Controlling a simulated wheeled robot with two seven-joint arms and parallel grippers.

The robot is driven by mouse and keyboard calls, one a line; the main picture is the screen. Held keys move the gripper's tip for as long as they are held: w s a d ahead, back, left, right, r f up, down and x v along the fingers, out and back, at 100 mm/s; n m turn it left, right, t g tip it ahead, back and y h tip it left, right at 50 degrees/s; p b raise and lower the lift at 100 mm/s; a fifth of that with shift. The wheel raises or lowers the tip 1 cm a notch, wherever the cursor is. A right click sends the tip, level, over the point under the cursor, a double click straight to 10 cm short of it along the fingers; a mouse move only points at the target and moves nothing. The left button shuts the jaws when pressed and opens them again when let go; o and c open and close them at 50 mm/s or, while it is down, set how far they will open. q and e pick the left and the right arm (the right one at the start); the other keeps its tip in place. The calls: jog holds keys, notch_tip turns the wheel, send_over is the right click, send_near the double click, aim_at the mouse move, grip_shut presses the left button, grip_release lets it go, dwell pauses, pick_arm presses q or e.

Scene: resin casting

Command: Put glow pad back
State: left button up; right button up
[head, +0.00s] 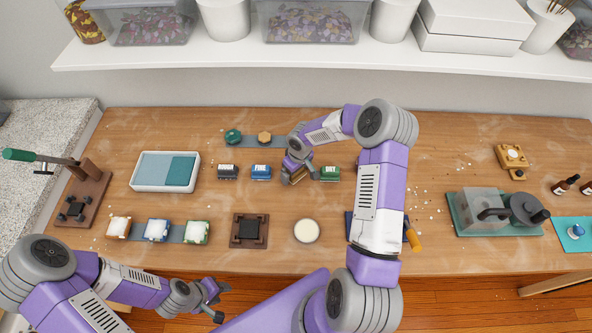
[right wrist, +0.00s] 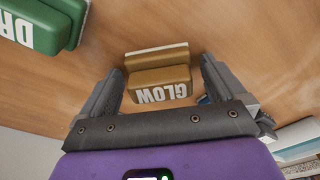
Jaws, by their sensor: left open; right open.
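The glow pad (right wrist: 160,84) is a gold-brown block lettered GLOW with a pale strip along one side. It lies between the spread fingers of my right gripper (right wrist: 157,92) in the right wrist view, with gaps visible at its sides. In the head view the glow pad (head: 299,178) is mostly hidden under my right gripper (head: 293,171), in the row between the blue FINE pad (head: 261,172) and the green DRY pad (head: 329,173). My left gripper (head: 213,299) is open and empty, off the table's front edge.
A dark pad (head: 228,172) stands left of the FINE pad. A strip (head: 262,141) with a green and a tan hexagonal piece lies behind. In front are a strip with several white-topped blocks (head: 157,230), a dark square fixture (head: 249,230) and a round cream dish (head: 306,231).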

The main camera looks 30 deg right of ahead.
aim_at(299, 175)
jog(key=shift+r, duration=0.2)
notch_tip(299, 175, up, 12)
jog(key=s+p, duration=0.1)
jog(key=p, duration=0.1)
jog(key=shift+s+d, duration=0.15)
jog(key=shift+s, duration=0.1)
dwell(0.3)
